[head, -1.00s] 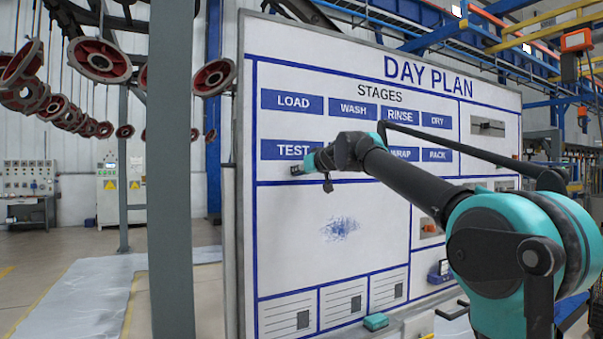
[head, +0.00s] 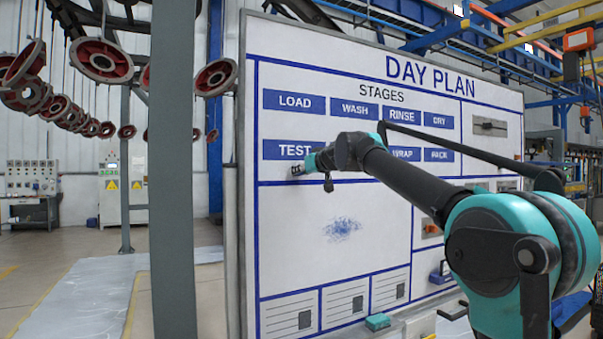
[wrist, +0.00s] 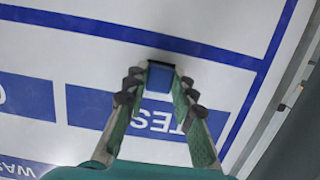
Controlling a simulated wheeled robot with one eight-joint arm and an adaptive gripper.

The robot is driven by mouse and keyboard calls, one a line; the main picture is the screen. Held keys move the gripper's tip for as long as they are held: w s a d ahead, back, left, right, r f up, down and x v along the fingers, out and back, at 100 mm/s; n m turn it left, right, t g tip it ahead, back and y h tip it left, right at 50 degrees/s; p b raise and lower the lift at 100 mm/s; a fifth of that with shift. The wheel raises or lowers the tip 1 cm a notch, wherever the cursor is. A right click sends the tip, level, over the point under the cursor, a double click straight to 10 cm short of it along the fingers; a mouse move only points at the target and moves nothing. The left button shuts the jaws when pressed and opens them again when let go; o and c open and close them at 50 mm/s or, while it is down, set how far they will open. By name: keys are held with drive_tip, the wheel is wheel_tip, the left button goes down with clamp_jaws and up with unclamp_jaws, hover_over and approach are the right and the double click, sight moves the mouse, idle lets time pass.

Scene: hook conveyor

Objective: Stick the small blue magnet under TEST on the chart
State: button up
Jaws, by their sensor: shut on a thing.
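The white DAY PLAN chart (head: 360,255) stands upright before me, with the blue TEST label (head: 285,150) at its left, below LOAD. In the wrist view the TEST label (wrist: 85,105) appears upside down and is partly covered by my gripper. The small blue magnet (wrist: 160,78) is between the fingertips of my gripper (wrist: 158,84), which is shut on it. It lies over the strip between the label and the blue line under it. I cannot tell whether it touches the board. In the head view my gripper (head: 298,170) is just below TEST; the magnet is hidden there.
A teal eraser-like block (head: 377,321) sits on the ledge below the chart. A grey post (head: 173,200) stands left of the board. Red wheels (head: 101,61) hang from the conveyor at upper left. Photos (head: 489,126) are on the chart's right side.

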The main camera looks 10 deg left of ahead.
drive_tip(key=o, duration=1.1)
drive_tip(key=v, duration=1.2)
drive_tip(key=s+d+f+m+g+h, duration=0.1)
drive_tip(key=s+d+f, duration=0.15)
drive_tip(key=f, duration=0.85)
drive_tip(key=s+d+f+g+h, duration=0.1)
drive_tip(key=s+d+f+g, duration=0.15)
drive_tip(key=f, duration=0.95)
drive_tip(key=s+d+f+m+g+h, duration=0.15)
drive_tip(key=d+f, duration=0.25)
drive_tip(key=f, duration=0.7)
drive_tip(key=s+d+f+m+g+h, duration=0.1)
drive_tip(key=s+d+f, duration=0.4)
drive_tip(key=s+f, duration=0.3)
drive_tip(key=s+d+f+m+g+h, duration=0.1)
drive_tip(key=s+d+f+m+h, duration=0.1)
drive_tip(key=s+d+f, duration=0.3)
drive_tip(key=s+d+f+m+g+h, duration=0.1)
drive_tip(key=s+d+f, duration=0.4)
drive_tip(key=s+f, duration=0.7)
wheel_tip(320, 180, down, 5)
drive_tip(key=shift+d+f+g+h, duration=0.2)
drive_tip(key=shift+d+g+h, duration=0.2)
drive_tip(key=shift+h, duration=0.25)
